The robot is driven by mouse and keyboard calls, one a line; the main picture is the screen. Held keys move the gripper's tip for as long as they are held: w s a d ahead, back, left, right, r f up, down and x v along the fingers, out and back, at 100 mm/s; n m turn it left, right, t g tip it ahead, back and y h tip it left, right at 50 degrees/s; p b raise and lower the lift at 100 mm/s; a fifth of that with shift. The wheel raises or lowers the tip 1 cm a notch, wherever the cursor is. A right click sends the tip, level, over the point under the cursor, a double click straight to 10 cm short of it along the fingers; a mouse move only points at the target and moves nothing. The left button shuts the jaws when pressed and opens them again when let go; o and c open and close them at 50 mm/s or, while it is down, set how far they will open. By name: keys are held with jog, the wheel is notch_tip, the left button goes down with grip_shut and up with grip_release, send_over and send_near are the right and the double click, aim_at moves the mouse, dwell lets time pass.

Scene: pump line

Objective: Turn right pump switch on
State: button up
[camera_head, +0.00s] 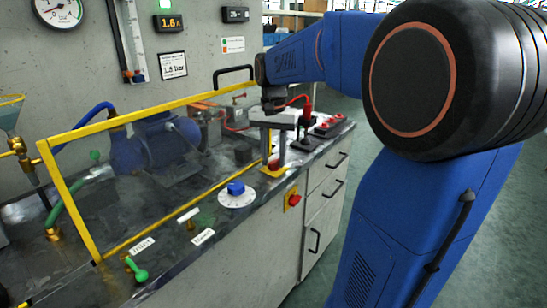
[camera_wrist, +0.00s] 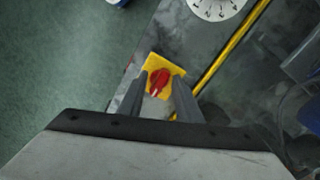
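A red rotary switch knob on a yellow square plate shows in the wrist view (camera_wrist: 159,82), directly below my gripper (camera_wrist: 160,82). The two dark fingers are apart, one on each side of the knob; I cannot tell whether they touch it. In the head view my gripper (camera_head: 276,157) points down at the yellow switch plate (camera_head: 273,170) on the bench top, beside the yellow guard frame. Another red knob on a yellow plate (camera_head: 292,199) sits on the bench's front face.
A blue knob on a white dial (camera_head: 236,189) is nearby on the bench. The yellow-framed clear guard (camera_head: 180,105) stands close to my gripper, with a blue pump (camera_head: 160,145) behind it. A green-handled valve (camera_head: 138,270) is at front left. The display reads 1.6 A (camera_head: 169,23).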

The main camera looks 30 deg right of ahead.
aim_at(273, 162)
notch_tip(273, 162, up, 17)
jog(key=shift+r, duration=0.2)
dwell(0.7)
dwell(0.4)
jog(key=s+a+f+n+t, duration=0.2)
jog(key=s+a+f+n, duration=0.2)
jog(key=s+f, duration=0.7)
jog(key=s+a+f+n+t, duration=0.2)
jog(key=s+a+f+n, duration=0.3)
jog(key=f, duration=1)
jog(key=s+a, duration=0.3)
jog(key=s, duration=0.2)
jog(key=shift+s+f+n+t, duration=0.15)
jog(key=shift+s+n+t, duration=0.15)
jog(key=shift+s+t, duration=0.1)
